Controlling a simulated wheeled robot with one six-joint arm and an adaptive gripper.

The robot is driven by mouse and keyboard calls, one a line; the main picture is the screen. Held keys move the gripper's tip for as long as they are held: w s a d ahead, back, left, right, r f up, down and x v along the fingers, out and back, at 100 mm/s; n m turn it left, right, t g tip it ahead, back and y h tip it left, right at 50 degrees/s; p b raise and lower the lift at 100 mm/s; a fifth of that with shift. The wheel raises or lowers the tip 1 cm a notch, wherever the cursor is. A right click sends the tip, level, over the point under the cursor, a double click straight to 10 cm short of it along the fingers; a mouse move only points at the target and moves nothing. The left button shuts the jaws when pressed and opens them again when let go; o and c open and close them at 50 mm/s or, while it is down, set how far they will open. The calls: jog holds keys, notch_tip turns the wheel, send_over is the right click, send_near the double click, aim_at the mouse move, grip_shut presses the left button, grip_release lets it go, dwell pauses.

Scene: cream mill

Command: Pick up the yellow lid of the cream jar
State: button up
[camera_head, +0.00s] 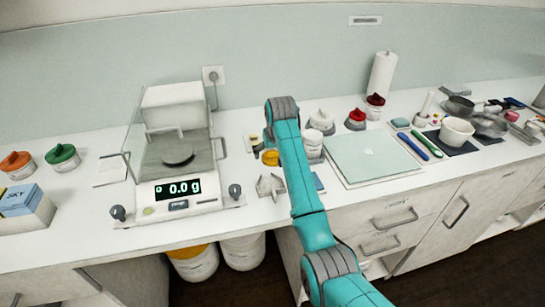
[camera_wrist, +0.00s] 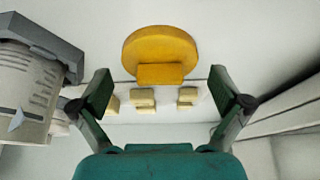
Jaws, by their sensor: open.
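The yellow lid (camera_wrist: 160,48) is a round disc with a raised block-shaped grip on its near side, at the top middle of the wrist view. In the head view the yellow lid (camera_head: 271,158) shows on the white counter, just left of my teal arm. My gripper (camera_wrist: 160,92) is open and empty; its two dark green fingers stand wide apart, below the lid in the wrist picture and not touching it. In the head view my arm largely hides the gripper. I cannot tell whether a jar is under the lid.
Several small beige blocks (camera_wrist: 143,99) lie beyond the fingers. A white labelled container (camera_wrist: 25,85) is close on the left. In the head view a scale (camera_head: 178,190) stands left, white jars (camera_head: 321,122) and a pale green mat (camera_head: 372,158) right of my arm.

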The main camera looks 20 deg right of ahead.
jog(key=shift+c, duration=0.3)
jog(key=c, duration=0.7)
